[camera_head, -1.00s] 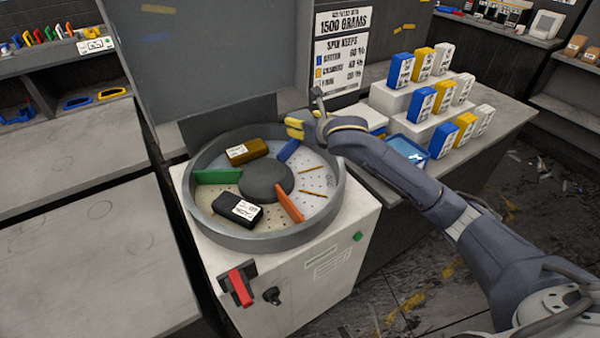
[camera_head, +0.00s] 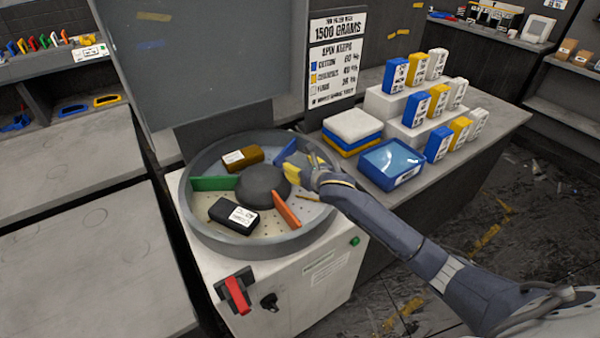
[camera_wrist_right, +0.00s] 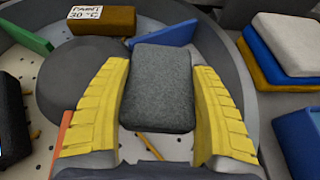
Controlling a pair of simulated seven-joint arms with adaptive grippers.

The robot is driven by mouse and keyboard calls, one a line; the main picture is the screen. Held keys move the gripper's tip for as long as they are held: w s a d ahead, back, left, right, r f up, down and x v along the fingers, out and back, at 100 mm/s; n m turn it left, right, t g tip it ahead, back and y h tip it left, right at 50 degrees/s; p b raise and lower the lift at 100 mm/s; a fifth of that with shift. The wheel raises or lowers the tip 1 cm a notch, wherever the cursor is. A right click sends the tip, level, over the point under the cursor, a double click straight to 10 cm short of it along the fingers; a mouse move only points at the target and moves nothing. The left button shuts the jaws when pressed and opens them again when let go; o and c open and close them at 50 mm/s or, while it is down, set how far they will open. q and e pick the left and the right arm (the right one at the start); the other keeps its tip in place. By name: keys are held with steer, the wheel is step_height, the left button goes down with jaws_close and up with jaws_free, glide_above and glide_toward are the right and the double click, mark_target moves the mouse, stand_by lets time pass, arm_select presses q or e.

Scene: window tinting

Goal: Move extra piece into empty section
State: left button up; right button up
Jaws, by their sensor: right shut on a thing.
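My right gripper (camera_head: 301,165) is over the right section of the round grey drum (camera_head: 188,215). In the right wrist view its yellow fingers are shut on a dark grey speckled block (camera_wrist_right: 160,85). My arm mostly hides this block in the head view. Green (camera_head: 213,183), blue (camera_head: 285,151) and orange (camera_head: 286,210) dividers split the drum around its dark hub (camera_head: 263,184). A brown labelled block (camera_head: 242,159) lies in the back section, a black labelled block (camera_head: 228,213) in the front left section. The right section shows only thin yellow sticks (camera_wrist_right: 150,146). My left gripper is not in view.
The drum's rim and central hub stand up around the sections. To the right are a stack of pads (camera_head: 352,128), a blue tray (camera_head: 391,163) and several boxes on steps (camera_head: 407,128). A red-handled lever (camera_head: 237,294) is on the cabinet front. The left counter is clear.

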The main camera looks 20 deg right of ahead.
steer(key=shift+f, duration=1.35)
steer(key=shift+f, duration=0.55)
steer(key=o, duration=1.1)
steer(key=shift+o, duration=0.6)
steer(key=shift+s+a, duration=0.1)
steer(key=shift+a+r, duration=0.1)
steer(key=shift+r, duration=0.1)
steer(key=v, duration=1.2)
steer(key=shift+d+r, duration=0.25)
